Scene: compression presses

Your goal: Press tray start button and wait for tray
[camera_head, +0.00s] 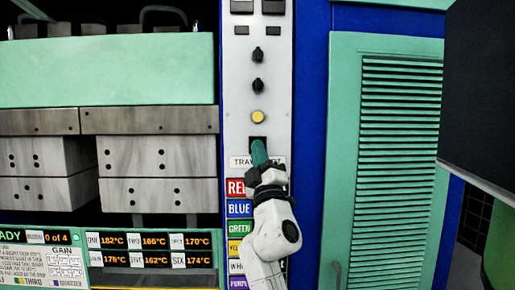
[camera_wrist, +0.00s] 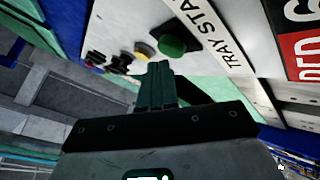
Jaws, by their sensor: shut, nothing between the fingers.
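The green tray start button (camera_wrist: 172,46) sits on a dark square mount on the pale control panel (camera_head: 240,95), beside a label (camera_wrist: 218,35) reading "TRAY STA…". My gripper (camera_head: 259,152) has teal fingers, pressed together and empty, in front of that label in the head view. In the wrist view my gripper (camera_wrist: 158,66) has its fingertips just short of the button in the picture; I cannot tell whether they touch it. In the head view the button is hidden or cannot be told apart from the fingers. No tray can be made out.
A yellow button (camera_head: 257,116) and two black knobs are above on the panel. Coloured labels, such as red (camera_head: 236,188), run below. The press (camera_head: 110,70) with grey blocks stands left, above a display (camera_head: 150,250) with temperatures and "0 of 4". A louvred green door (camera_head: 400,150) is right.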

